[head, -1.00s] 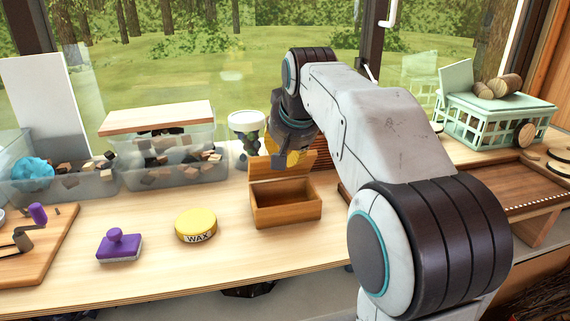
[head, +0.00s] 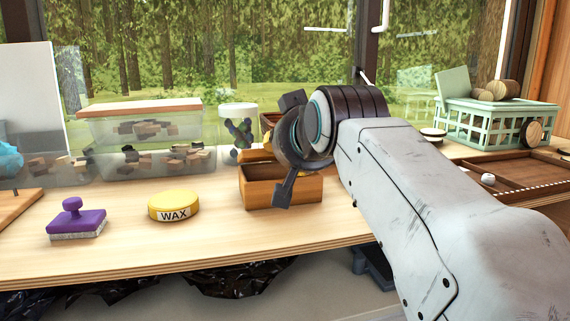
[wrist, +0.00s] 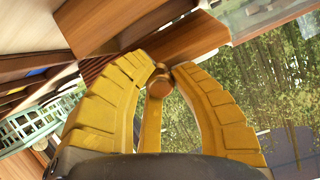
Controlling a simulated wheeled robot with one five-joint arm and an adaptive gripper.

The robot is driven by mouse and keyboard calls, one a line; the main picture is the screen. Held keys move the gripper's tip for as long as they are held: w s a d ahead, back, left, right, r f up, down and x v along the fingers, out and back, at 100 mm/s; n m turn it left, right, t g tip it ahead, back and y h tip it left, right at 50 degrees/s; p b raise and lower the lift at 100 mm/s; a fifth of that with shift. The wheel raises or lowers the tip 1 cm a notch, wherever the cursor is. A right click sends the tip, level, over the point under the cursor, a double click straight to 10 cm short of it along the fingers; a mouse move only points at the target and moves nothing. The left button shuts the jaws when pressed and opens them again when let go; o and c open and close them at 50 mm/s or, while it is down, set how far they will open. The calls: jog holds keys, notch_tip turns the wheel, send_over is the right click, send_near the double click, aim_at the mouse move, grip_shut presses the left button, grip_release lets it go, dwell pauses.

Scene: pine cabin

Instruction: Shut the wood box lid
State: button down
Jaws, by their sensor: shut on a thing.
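The wood box (head: 256,192) stands on the bench in the middle of the head view, its front facing me. Its lid is mostly hidden behind my gripper there; a brown wooden panel, seemingly the lid (wrist: 190,38), shows beyond the fingertips in the wrist view. My gripper (head: 258,155) is over the back of the box, mostly covered by my wrist. In the wrist view my gripper's yellow fingers (wrist: 165,75) close around a small round wooden knob (wrist: 158,84) at the panel. The exact lid angle cannot be told.
A yellow wax tin (head: 173,207) and purple-handled brush (head: 77,220) lie left of the box. Clear bins (head: 140,130) of wood pieces and a jar (head: 238,130) stand behind. A green basket (head: 480,122) and wooden tray (head: 520,178) are at right.

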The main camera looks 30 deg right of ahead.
jog(key=f+b, duration=0.1)
jog(key=b, duration=0.1)
jog(key=f+t+b, duration=0.1)
jog(key=shift+s+f+b, duration=0.3)
jog(key=shift+s+b, duration=0.05)
jog(key=shift+s, duration=0.05)
jog(key=f+b, duration=0.1)
jog(key=b, duration=0.1)
jog(key=f+b, duration=0.1)
jog(key=b, duration=0.1)
jog(key=shift+s+a+f, duration=0.1)
jog(key=shift+s+f, duration=0.1)
jog(key=shift+f, duration=0.05)
jog(key=c, duration=1)
grip_release()
jog(key=shift+c, duration=0.2)
jog(key=shift+r, duration=0.1)
jog(key=shift+r, duration=5)
jog(key=shift+r, duration=0.15)
jog(key=shift+c, duration=0.3)
